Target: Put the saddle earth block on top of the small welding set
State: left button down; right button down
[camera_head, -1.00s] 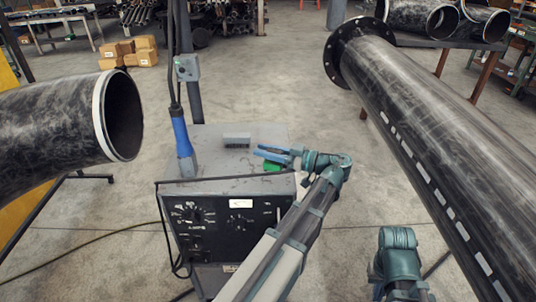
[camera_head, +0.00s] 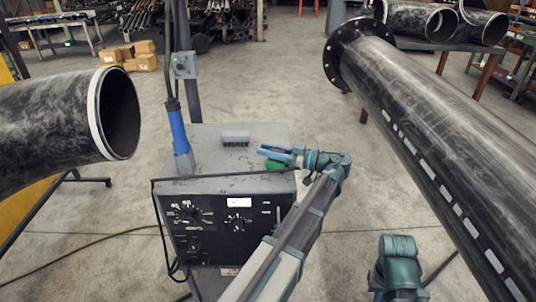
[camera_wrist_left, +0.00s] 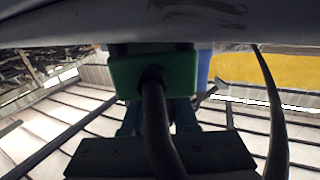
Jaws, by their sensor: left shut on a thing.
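My left gripper (camera_head: 270,154), with blue fingers, reaches over the right part of the welding set's top. It is shut on a green block, which I take as the saddle earth block (camera_head: 285,166). The block shows just below the fingers, near the top's right front edge. In the left wrist view the green block (camera_wrist_left: 150,75) has a thick dark cable on it. A scuffed grey surface lies close by; I cannot tell if they touch. The small welding set (camera_head: 215,188) is a grey box with a dark dial panel. My right gripper is not in view.
A small grey block (camera_head: 235,138) sits on the welding set's top. A blue handle (camera_head: 180,135) stands at its left edge. A large pipe (camera_head: 70,130) is at left, and a long flanged pipe (camera_head: 440,130) is at right.

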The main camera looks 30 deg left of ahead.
pick_arm(q)
jog(key=shift+f, duration=0.15)
jog(key=c, duration=0.7)
grip_release()
jog(key=shift+r, duration=0.25)
jog(key=d, duration=0.4)
jog(key=w+d, duration=0.1)
jog(key=d, duration=0.3)
jog(key=w+d, duration=0.1)
jog(key=d, duration=0.3)
jog(key=shift+s+a, duration=0.1)
